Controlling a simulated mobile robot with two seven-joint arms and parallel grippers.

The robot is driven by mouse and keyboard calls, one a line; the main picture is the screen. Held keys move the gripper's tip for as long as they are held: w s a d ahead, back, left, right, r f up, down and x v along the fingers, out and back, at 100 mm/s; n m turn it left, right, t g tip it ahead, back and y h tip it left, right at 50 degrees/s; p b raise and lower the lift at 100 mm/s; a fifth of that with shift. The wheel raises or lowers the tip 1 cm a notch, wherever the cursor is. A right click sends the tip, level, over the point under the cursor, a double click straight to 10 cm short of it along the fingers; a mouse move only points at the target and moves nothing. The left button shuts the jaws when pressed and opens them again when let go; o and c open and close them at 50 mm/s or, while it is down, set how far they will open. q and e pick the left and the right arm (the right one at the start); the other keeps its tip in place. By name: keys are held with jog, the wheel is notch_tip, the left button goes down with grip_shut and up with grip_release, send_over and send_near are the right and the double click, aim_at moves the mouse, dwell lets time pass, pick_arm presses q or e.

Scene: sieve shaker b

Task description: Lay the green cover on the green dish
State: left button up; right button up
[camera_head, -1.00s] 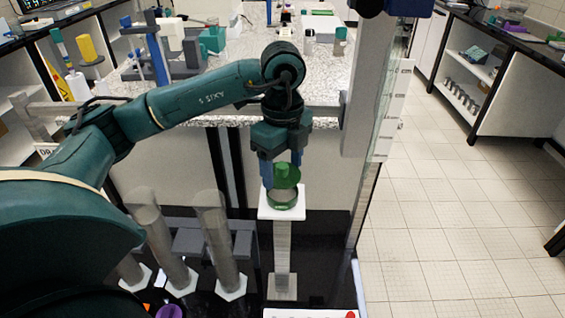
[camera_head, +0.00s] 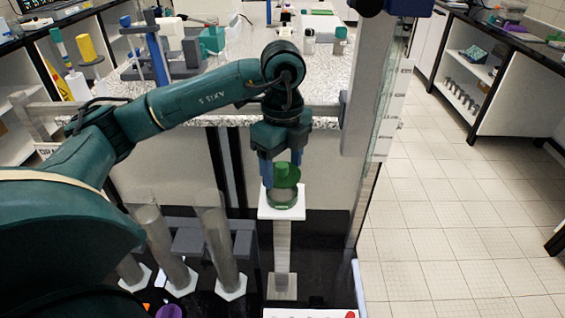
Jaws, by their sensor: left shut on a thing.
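The green cover (camera_head: 287,175) is between the fingers of my left gripper (camera_head: 281,172), which is shut on it. The green dish (camera_head: 283,197) stands on a white square plate (camera_head: 268,213) on top of a grey post. The cover is at the dish, over its upper side and slightly tilted-looking. I cannot tell whether the cover touches the dish rim. My right gripper is not in view.
Several grey cylinders (camera_head: 221,245) with white hexagonal feet stand left of the post (camera_head: 282,250). A tall grey column (camera_head: 366,80) with a clear panel rises at the right. A speckled bench (camera_head: 325,70) lies behind. The tiled floor at the right is clear.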

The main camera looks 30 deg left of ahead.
aim_at(283, 174)
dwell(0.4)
pick_arm(q)
notch_tip(283, 174, down, 2)
jog(key=shift+f+b, duration=0.25)
jog(key=shift+b, duration=0.8)
jog(key=shift+f, duration=0.25)
jog(key=shift+f+b, duration=0.6)
jog(key=o, duration=1)
